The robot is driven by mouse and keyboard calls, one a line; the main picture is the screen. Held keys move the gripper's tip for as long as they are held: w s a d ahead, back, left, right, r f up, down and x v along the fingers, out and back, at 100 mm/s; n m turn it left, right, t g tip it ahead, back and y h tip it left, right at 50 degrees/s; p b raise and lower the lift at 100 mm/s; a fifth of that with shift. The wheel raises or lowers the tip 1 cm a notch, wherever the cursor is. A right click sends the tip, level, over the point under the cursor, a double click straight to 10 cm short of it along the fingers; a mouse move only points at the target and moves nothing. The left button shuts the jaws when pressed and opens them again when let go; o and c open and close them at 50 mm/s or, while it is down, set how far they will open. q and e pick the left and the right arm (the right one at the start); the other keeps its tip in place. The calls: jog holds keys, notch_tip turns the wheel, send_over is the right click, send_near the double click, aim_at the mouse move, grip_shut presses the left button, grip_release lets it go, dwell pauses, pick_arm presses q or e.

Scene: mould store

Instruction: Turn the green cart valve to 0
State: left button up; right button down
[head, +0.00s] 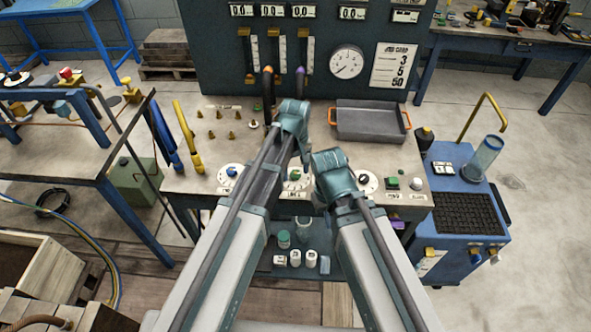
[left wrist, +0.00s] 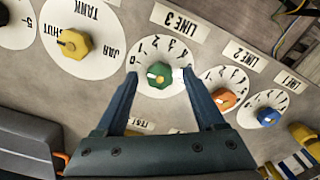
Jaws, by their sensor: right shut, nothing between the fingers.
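The green valve knob (left wrist: 158,75) sits on a white numbered dial beside the LINE 3 label (left wrist: 180,22), which appears upside down in the left wrist view. A pale mark shows on the left part of the knob; I cannot read exactly which number it points to. In the head view the green knob (head: 295,175) shows just below my left gripper (head: 303,162). In the left wrist view my left gripper (left wrist: 160,77) is open, one finger on each side of the knob, with gaps visible. My right gripper (head: 332,168) is shut and empty, close to the right.
An orange knob (left wrist: 223,98) and a blue knob (left wrist: 268,117) are to the right of the green one; a yellow knob (left wrist: 75,43) is to its left. A grey tray (head: 370,123) and a gauge panel (head: 346,62) stand behind.

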aim_at(295, 175)
pick_arm(q)
jog(key=shift+r, duration=0.1)
notch_tip(295, 175, up, 14)
jog(key=p, duration=1.3)
jog(key=shift+f+p, duration=0.2)
jog(key=shift+p, duration=0.2)
jog(key=s+a+f+m+b, duration=0.1)
jog(key=s+m, duration=0.3)
jog(key=s, duration=0.4)
jog(key=s+f+m+y+b, duration=0.1)
jog(key=s+m, duration=0.4)
jog(key=s, duration=0.3)
jog(key=shift+s+a+f+b, duration=0.35)
jog(key=shift+s+b, duration=0.05)
